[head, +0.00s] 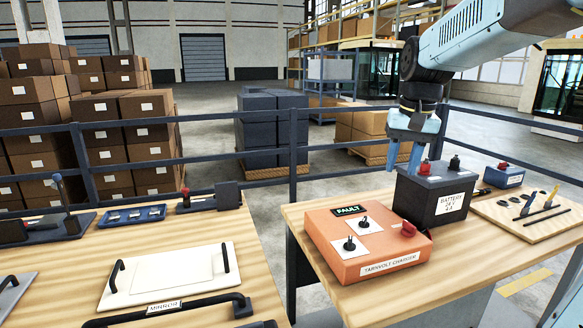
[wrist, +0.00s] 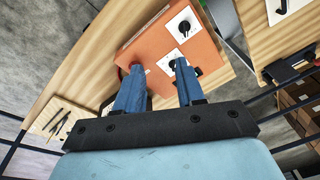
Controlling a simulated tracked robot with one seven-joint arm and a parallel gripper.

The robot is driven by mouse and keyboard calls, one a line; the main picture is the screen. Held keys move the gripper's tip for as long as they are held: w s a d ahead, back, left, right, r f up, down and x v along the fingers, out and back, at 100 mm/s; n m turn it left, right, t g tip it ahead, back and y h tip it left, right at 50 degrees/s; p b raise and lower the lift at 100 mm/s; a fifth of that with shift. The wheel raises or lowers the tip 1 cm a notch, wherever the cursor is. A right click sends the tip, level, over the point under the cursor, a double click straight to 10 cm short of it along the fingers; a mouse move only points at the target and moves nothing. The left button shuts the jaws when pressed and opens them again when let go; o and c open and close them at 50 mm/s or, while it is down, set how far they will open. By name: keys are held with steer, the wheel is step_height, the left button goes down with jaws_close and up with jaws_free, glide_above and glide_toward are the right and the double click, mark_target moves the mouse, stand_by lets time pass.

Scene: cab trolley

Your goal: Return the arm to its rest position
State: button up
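My arm comes in from the upper right in the head view, with my gripper (head: 402,164) pointing down at the back of the right-hand bench. Its blue fingers show behind and left of the dark battery (head: 436,197), which may cover part of them. In the wrist view my gripper (wrist: 157,66) has its two fingers well apart with nothing between them. The orange charger (head: 368,242) stands in front of the battery; it also shows beyond the fingertips in the wrist view (wrist: 150,45). I cannot make out the battery in the wrist view.
A small blue box (head: 503,176) and a tool board (head: 535,212) lie right of the battery. The left bench holds a white mirror panel (head: 165,275), a blue tray (head: 136,216) and clamp-like devices. A dark railing (head: 335,149) runs behind both benches.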

steer(key=s+f+n+t, duration=0.1)
steer(key=s+f+t, duration=0.1)
steer(key=s, duration=0.6)
steer(key=s+f+n+t, duration=0.1)
steer(key=s+f+t, duration=0.1)
steer(key=s, duration=0.7)
steer(key=shift+s+a+f+h, duration=0.15)
steer(key=shift+f+h, duration=0.15)
steer(key=shift+f, duration=0.2)
